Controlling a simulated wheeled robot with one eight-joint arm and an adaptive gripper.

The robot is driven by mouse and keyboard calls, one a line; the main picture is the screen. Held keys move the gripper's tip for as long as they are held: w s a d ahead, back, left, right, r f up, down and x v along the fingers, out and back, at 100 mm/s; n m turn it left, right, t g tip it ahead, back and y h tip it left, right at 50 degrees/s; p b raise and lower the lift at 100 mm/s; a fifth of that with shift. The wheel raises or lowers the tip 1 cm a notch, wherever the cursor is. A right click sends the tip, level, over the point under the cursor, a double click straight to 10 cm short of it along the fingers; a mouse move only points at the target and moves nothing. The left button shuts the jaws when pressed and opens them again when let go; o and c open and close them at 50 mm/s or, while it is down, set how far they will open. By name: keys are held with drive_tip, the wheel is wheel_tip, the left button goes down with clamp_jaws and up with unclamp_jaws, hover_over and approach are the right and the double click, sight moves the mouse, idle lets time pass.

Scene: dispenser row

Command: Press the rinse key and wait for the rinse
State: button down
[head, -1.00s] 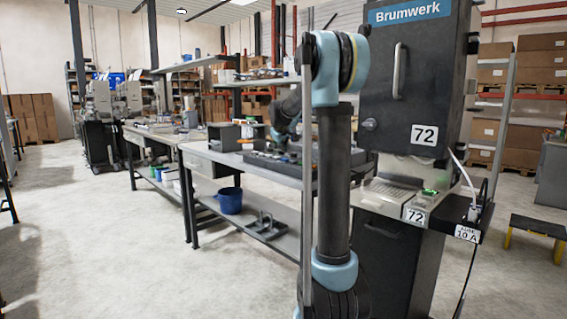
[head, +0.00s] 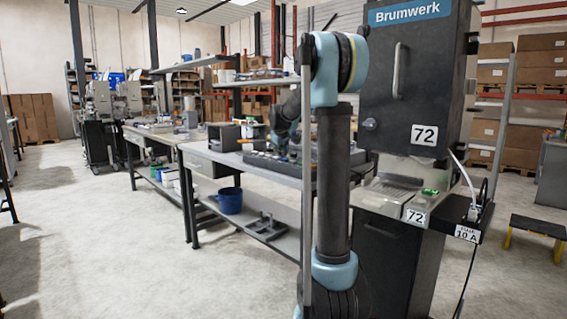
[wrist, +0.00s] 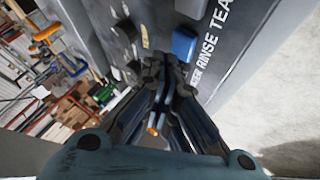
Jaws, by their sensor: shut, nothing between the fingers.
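In the wrist view a grey panel carries a blue key (wrist: 185,44) beside the lettering "RINSE" (wrist: 206,56). More letters, partly hidden or cut off, run on either side of that word. My gripper (wrist: 163,66) is shut and empty, its fingertips close below the blue key in the picture. I cannot tell whether they touch the panel; a visible strip of the key is clear of the fingers. In the head view my arm's lower end is near the bench, and the fingertips cannot be made out.
A dark Brumwerk machine (head: 415,90) marked 72 stands right of my arm, with a tray below it. A workbench (head: 240,167) with a dark box (head: 224,136) and a blue bucket (head: 230,201) below is at the left. Open floor lies at front left.

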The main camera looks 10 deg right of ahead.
drive_tip(key=shift+f, duration=0.8)
idle(1.5)
idle(0.4)
drive_tip(key=shift+r, duration=0.9)
drive_tip(key=shift+r, duration=2.5)
